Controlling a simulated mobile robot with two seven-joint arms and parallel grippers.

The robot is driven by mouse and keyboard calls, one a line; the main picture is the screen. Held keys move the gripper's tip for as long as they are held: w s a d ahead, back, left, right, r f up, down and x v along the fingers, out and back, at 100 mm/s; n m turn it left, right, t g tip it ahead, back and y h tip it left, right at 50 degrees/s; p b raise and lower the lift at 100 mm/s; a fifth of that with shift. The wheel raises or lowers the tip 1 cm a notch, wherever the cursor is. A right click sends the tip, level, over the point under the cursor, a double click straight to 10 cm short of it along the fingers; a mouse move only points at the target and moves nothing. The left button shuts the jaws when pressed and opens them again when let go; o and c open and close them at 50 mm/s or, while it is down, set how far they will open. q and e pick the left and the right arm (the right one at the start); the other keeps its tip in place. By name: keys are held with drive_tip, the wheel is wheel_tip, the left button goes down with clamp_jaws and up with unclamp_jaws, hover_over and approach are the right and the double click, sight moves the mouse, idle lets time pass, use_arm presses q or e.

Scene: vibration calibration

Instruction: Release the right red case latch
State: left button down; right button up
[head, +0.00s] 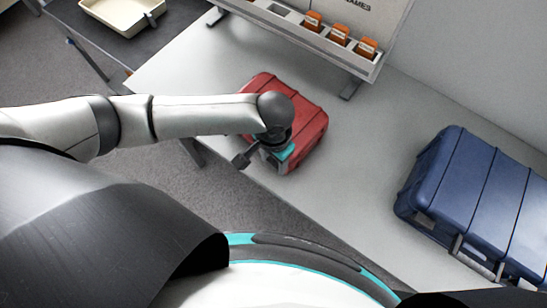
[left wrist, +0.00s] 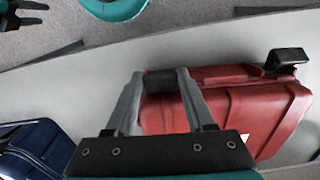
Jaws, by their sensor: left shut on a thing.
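The red case (head: 309,122) lies on the grey table, under my left forearm in the head view. My left gripper (head: 268,160) is at its front side, mostly hidden by the wrist. In the left wrist view the red case (left wrist: 225,100) fills the right half. There my left gripper (left wrist: 161,76) has its two fingers on either side of the black right latch (left wrist: 160,83), shut on it. The other black latch (left wrist: 287,58) sticks out from the case; it also shows in the head view (head: 241,159). Dark parts at the left wrist view's upper left may be my right gripper (left wrist: 22,12), cut off.
A blue case (head: 470,195) stands on the table (head: 370,130) to the right. A rack (head: 300,38) with several orange items stands behind the red case. A cream tray (head: 120,14) is at the upper left. The table between the cases is clear.

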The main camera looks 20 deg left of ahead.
use_arm(q)
drive_tip(key=t+p, duration=0.1)
drive_tip(key=s+t+h+p, duration=0.1)
drive_tip(key=t+p, duration=0.1)
drive_tip(key=s+f+t+h+p, duration=0.1)
drive_tip(key=p, duration=0.1)
drive_tip(key=shift+a, duration=0.4)
drive_tip(key=shift+s+a+f+t+h, duration=0.15)
drive_tip(key=shift+f+t+h, duration=0.25)
drive_tip(key=shift+t, duration=0.6)
drive_tip(key=shift+s+f+t+b, duration=0.15)
drive_tip(key=shift+t+b, duration=0.15)
drive_tip(key=shift+b, duration=0.35)
drive_tip(key=t+b, duration=0.1)
drive_tip(key=b, duration=0.1)
drive_tip(key=t+h+b, duration=0.1)
drive_tip(key=b, duration=0.1)
drive_tip(key=shift+s+a+f+t+h, duration=0.1)
drive_tip(key=shift+f+t+h, duration=0.2)
drive_tip(key=shift+f, duration=0.1)
drive_tip(key=shift+t+h+b, duration=0.3)
drive_tip(key=shift+t+b, duration=0.1)
drive_tip(key=shift+b, duration=0.7)
drive_tip(key=shift+r, duration=0.1)
